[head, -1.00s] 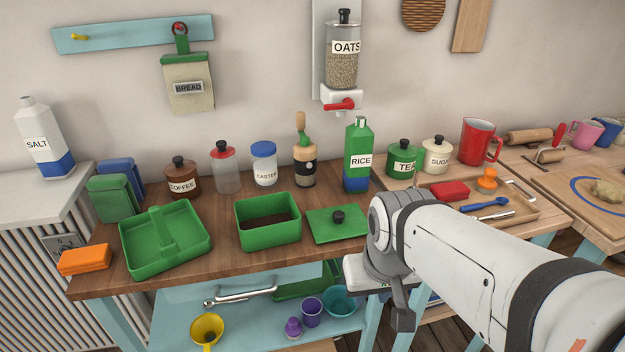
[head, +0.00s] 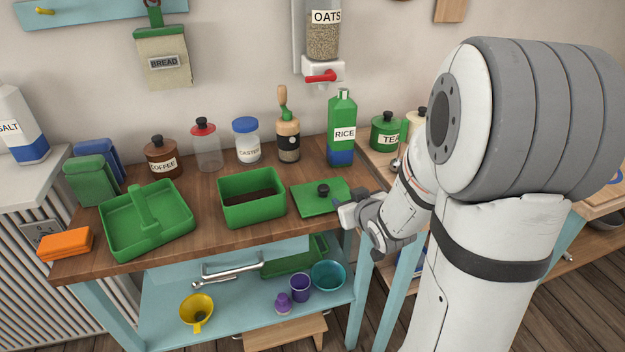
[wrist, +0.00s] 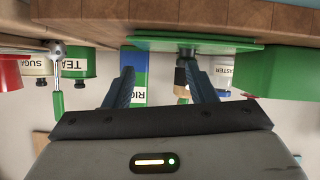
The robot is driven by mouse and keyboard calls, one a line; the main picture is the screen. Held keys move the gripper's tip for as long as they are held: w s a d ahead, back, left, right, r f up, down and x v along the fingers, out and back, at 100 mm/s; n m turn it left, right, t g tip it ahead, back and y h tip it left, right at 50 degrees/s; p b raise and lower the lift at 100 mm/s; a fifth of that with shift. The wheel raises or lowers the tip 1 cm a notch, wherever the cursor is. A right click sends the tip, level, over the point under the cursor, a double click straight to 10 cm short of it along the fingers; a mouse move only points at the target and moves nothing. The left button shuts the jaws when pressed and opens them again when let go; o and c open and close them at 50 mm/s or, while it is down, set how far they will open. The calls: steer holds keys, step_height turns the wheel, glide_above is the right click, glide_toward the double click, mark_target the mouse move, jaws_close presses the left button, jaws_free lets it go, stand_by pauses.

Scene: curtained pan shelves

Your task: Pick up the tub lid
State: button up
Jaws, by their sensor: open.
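The tub lid is a flat green plate (head: 308,204) with a black knob (head: 323,189), lying on the wooden worktop just right of the open green tub (head: 252,212). My gripper (head: 346,208) is low at the lid's right front corner, pointing toward it. In the wrist view, which is upside down, the lid (wrist: 215,44) appears edge-on at the top with its knob hanging down in the picture. My gripper (wrist: 162,78) is open there, its two dark fingers apart and nothing between them. The knob lies between the finger directions, nearer the right finger. Contact with the lid cannot be told.
The green tea canister (head: 386,134) is at the back right. A divided green caddy (head: 120,243) is left of the tub. Bare worktop lies in front.

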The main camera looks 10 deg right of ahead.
mark_target(327, 190)
steer(key=shift+w+a+f+n+t+y, duration=0.35)
steer(key=shift+w+f+t+y, duration=0.25)
steer(key=shift+t+y, duration=0.45)
steer(key=shift+a+t+y, duration=0.2)
steer(key=shift+t+y, duration=0.15)
steer(key=shift+y, duration=0.1)
steer(key=shift+s+a+r+t+y, duration=0.1)
steer(key=shift+a+r+t+y, duration=0.15)
steer(key=shift+t+y, duration=0.3)
steer(key=shift+y, duration=0.25)
steer(key=x, duration=0.2)
steer(key=p+x, duration=0.1)
steer(key=x, duration=0.4)
steer(key=shift+a+f, duration=0.35)
steer(key=shift+a, duration=0.15)
steer(key=shift+c, duration=0.2)
steer(key=c, duration=1)
